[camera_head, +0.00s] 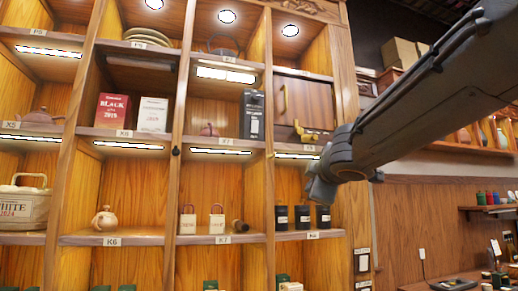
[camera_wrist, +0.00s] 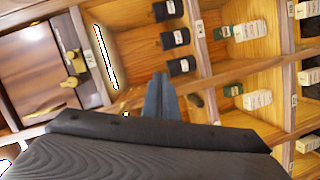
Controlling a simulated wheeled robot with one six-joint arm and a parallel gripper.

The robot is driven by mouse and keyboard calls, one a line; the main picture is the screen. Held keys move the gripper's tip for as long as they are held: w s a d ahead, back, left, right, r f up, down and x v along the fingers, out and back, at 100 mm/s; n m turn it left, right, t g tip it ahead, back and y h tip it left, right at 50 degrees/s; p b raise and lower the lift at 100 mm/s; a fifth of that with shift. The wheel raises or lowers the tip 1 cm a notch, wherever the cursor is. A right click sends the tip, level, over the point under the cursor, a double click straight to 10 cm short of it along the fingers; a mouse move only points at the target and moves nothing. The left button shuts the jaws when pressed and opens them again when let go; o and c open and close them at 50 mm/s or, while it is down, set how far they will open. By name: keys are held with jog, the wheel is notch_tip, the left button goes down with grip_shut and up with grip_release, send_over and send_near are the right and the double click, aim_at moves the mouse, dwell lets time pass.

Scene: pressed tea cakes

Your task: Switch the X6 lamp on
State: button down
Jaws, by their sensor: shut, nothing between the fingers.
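The X6 label (camera_head: 124,133) is on a shelf edge in the head view, below a red box and a white box. The strip under the shelf above those boxes (camera_head: 138,62) looks dark. The strip directly under the X6-labelled shelf (camera_head: 128,146) glows white. A small dark knob (camera_head: 175,151) is on the upright right of that strip; I cannot tell what it works. My gripper (camera_head: 318,192) is well right of X6, in front of the right-hand bay. In the wrist view its fingers (camera_wrist: 160,92) are together and empty. X6 is not identifiable there.
Black canisters (camera_head: 303,217) stand on the shelf behind my gripper; they also show in the wrist view (camera_wrist: 175,39). A brown cabinet with brass handles (camera_head: 303,100) is above. Uprights divide the bays. The space in front of the X6 bay looks clear.

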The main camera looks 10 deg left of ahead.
jog(key=s+a+r+n+y, duration=0.2)
jog(key=s+a+r+n, duration=0.1)
jog(key=r, duration=0.6)
jog(key=s+a+r+n+t+y, duration=0.1)
jog(key=s+a+r+n+y, duration=0.2)
jog(key=r, duration=0.7)
jog(key=shift+s+a+n, duration=0.6)
jog(key=shift+s+a, duration=0.3)
jog(key=shift+a, duration=0.1)
